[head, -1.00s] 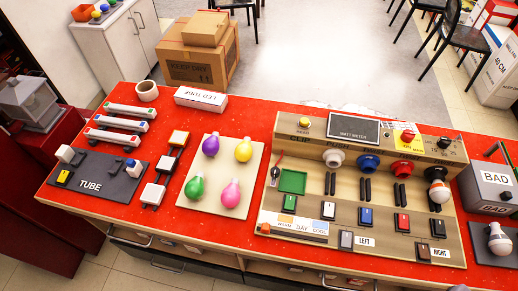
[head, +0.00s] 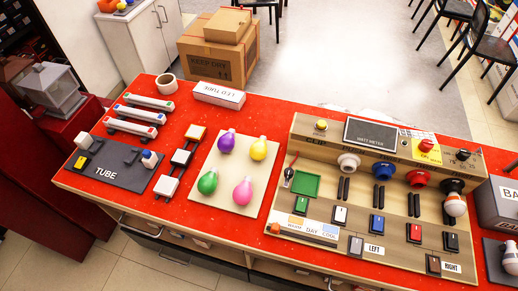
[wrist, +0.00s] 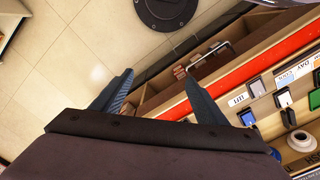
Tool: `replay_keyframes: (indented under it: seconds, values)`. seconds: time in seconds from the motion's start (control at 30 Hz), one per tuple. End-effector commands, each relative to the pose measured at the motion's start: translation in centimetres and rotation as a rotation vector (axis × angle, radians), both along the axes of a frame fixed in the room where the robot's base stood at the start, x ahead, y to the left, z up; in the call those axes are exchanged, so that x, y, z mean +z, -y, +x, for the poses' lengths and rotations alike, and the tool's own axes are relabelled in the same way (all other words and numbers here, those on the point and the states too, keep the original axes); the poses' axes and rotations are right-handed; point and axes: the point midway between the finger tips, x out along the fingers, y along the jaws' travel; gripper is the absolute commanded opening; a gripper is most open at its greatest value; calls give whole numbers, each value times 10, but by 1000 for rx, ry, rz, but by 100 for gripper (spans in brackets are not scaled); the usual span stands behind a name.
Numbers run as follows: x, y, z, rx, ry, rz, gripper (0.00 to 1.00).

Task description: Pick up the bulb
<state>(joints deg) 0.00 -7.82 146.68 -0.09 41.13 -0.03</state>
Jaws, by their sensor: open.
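Purple (head: 227,142), yellow (head: 259,150), green (head: 208,182) and pink (head: 243,191) bulbs lie on a cream board (head: 213,163) in the middle of the red table. A white bulb (head: 455,205) sits at the black socket (head: 453,185) on the right of the wooden test panel. Another white bulb (head: 510,258) is cut by the right edge of the head view. My gripper (wrist: 159,76) shows in the wrist view, its two fingers apart with nothing between them. It hangs over the floor beside the table front, away from the bulbs. The head view does not show it.
The test panel (head: 300,152) carries a watt meter, sockets and switches. Tubes (head: 137,115), a dark TUBE block (head: 128,178) and small switches fill the table's left. A drawer handle (wrist: 212,52) juts out near my gripper. Tiled floor (wrist: 70,50) is clear at left.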

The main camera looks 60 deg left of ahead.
Motion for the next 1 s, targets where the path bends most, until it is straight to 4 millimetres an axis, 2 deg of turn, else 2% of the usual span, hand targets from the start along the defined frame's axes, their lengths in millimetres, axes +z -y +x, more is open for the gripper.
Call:
replay_keyframes:
  seconds: [0.27,0.37,0.47,0.57,0.67,0.7,0.77,0.87,0.9,0.97,1.0]
  values:
    - [1,-5,7,15,4,-3,67]
    - [5,-16,23,46,13,-8,67]
    - [10,-38,49,100,31,-18,67]
    - [15,-77,81,169,59,-27,67]
    - [19,-131,109,247,92,-34,67]
    - [20,-155,118,279,108,-35,67]
    - [21,-194,127,325,131,-34,67]
    - [21,-263,132,400,170,-28,67]
    - [21,-292,130,430,187,-23,67]
    - [20,-336,122,475,209,-14,67]
    - [19,-366,114,504,226,-6,67]
